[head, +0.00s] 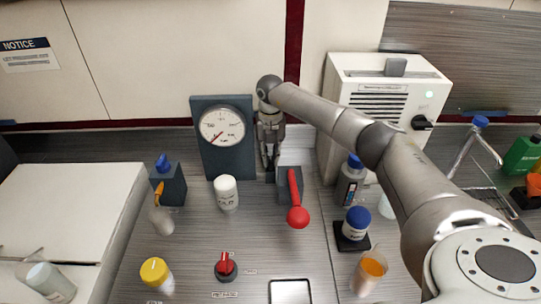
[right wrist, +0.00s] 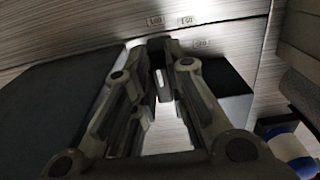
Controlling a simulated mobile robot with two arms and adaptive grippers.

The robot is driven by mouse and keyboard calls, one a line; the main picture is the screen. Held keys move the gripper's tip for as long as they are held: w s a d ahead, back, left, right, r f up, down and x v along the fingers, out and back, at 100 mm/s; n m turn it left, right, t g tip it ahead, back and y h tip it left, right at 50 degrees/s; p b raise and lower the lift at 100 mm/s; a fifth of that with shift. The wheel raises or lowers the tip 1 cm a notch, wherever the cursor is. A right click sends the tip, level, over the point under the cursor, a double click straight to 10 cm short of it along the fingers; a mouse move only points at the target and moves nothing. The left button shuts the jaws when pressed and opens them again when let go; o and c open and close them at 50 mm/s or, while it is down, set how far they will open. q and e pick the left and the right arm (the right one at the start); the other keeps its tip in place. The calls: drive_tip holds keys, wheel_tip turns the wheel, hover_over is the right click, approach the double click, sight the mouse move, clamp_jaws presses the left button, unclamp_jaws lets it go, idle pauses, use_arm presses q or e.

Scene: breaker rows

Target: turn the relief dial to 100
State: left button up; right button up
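My right gripper (head: 269,172) points down just right of the round gauge (head: 222,126) on its dark panel. In the right wrist view its fingers (right wrist: 160,65) stand apart with a dark piece between their tips. I cannot tell whether they press on it. Small labels, one seeming to read 100 (right wrist: 155,21), lie beyond the tips; a dial there would be mostly hidden by the gripper. A red knob (head: 226,266) with small labels around it stands at the front. I cannot tell which one is the relief dial. My left gripper is out of view.
A red-handled lever (head: 296,195) on a grey block stands close to the right of my gripper. A white-capped bottle (head: 227,193) is to its left. A blue-lidded jar (head: 357,222) and a white machine (head: 350,75) are at right. A yellow-capped container (head: 155,273) stands at front left.

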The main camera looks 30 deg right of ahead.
sight(270, 157)
drive_tip(key=shift+o, duration=0.8)
drive_tip(key=shift+r, duration=0.15)
wheel_tip(270, 157, up, 12)
